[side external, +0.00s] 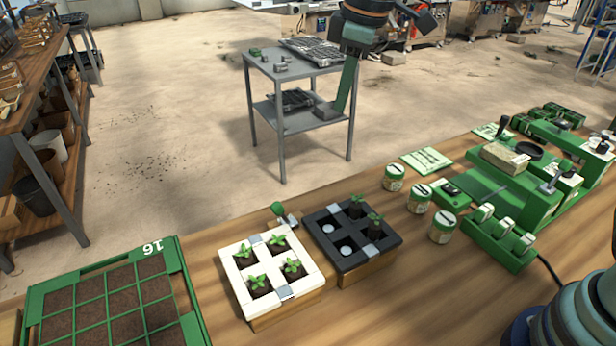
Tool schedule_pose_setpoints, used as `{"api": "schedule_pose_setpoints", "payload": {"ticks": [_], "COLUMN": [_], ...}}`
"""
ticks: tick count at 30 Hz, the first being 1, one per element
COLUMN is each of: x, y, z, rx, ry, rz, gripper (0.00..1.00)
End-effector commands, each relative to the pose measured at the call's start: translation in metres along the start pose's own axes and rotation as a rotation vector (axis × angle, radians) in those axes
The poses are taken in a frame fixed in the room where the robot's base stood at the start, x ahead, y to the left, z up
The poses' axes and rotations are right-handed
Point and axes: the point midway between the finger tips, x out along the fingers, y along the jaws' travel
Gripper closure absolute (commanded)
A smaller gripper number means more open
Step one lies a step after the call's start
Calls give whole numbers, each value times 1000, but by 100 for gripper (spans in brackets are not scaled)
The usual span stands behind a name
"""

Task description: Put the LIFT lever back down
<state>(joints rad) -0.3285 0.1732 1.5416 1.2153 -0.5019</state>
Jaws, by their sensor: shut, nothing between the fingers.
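No LIFT label is legible, so I cannot tell for certain which lever bears that name. A small lever with a green round knob (278,208) stands up behind the white four-cell tray (238,278) and beside the black one. The green seeder machine (530,208) at the right has several levers; one dark-tipped lever (502,126) stands up at its back, and another lever (550,186) is at its front. My gripper (341,108) hangs at the top centre, its long green fingers shut and empty. It is well apart from all these levers.
The white tray holds seedlings. The black tray (388,243) holds two seedlings and white round pieces. Several lidded jars (443,228) stand between it and the seeder. A green soil tray (183,262) is at the left. A grey cart (350,68) stands beyond the bench.

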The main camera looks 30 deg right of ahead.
Motion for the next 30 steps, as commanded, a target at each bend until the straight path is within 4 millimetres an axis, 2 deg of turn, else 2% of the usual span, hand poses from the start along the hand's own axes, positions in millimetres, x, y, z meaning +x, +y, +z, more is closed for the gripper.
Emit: {"api": "schedule_pose_setpoints", "payload": {"ticks": [1,6,15,23,30], "x": [8,32,86,126,140], "y": [-4,-20,-64,-102,-115], "z": [-14,-50,-101,-123,-128], "rx": [-49,-206,-484,-672,-737], "ry": [-14,-53,-119,-159,-171], "rz": [-13,-51,-121,-170,-186], "gripper": [100,100,100,100,100]}}
